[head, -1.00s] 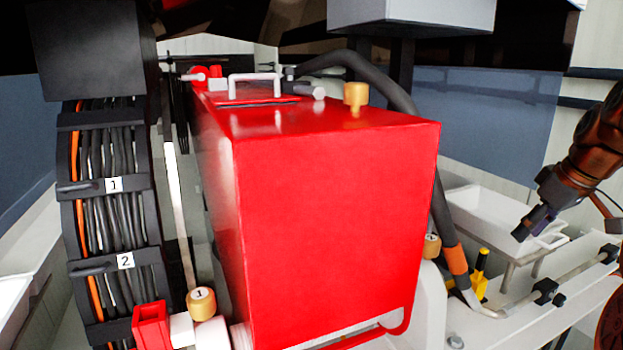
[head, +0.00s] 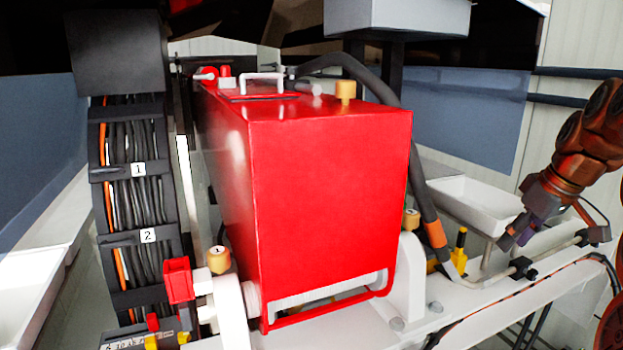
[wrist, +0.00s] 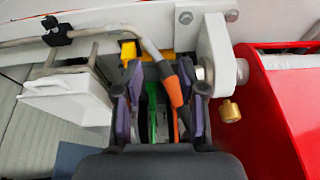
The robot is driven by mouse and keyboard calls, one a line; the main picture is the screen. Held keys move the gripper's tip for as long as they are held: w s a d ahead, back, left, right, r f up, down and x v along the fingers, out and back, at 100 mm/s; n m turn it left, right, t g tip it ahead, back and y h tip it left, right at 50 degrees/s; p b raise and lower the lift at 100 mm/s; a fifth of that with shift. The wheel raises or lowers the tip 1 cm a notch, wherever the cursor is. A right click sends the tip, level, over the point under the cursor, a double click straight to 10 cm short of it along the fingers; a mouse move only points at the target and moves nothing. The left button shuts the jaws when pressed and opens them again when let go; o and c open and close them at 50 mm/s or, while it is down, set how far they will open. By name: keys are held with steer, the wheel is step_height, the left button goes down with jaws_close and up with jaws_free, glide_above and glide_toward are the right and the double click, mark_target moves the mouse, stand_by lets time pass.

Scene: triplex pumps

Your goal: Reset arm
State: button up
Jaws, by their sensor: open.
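My gripper (head: 512,236) hangs at the right of the head view, pointing down and left. It is to the right of the red box-shaped pump housing (head: 328,190), near a pipe and a white tray. In the wrist view my gripper (wrist: 160,85) has its two purple-padded fingers apart. A dark hose with an orange band (wrist: 174,90) and a green part (wrist: 152,115) show between or behind the fingers; I see nothing clearly held. Part of my arm is cut off at the right edge of the head view.
A black cable rack (head: 128,195) with labels 1 and 2 stands at the left. A white tray (head: 470,205) lies behind my gripper. A bent metal pipe (head: 490,277) runs below it. A yellow part (head: 461,241) stands beside the hose (head: 432,225).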

steer(key=s+a+f+m+g, duration=0.1)
steer(key=s+a+f+g, duration=0.1)
steer(key=s+a+f, duration=0.5)
steer(key=s+a+f+m+g, duration=0.1)
steer(key=s+a+f, duration=0.15)
steer(key=a, duration=0.85)
steer(key=s+a+f+g+h, duration=0.1)
steer(key=s+a+f, duration=0.1)
steer(key=s+f, duration=0.3)
steer(key=s+a+f+m+g, duration=0.1)
steer(key=s+a+f, duration=0.2)
steer(key=s, duration=1.1)
step_height(320, 180, down, 3)
steer(key=shift+s+a+f+m+g+h, duration=0.15)
steer(key=shift+a+m+g+h, duration=0.15)
steer(key=shift+h, duration=0.1)
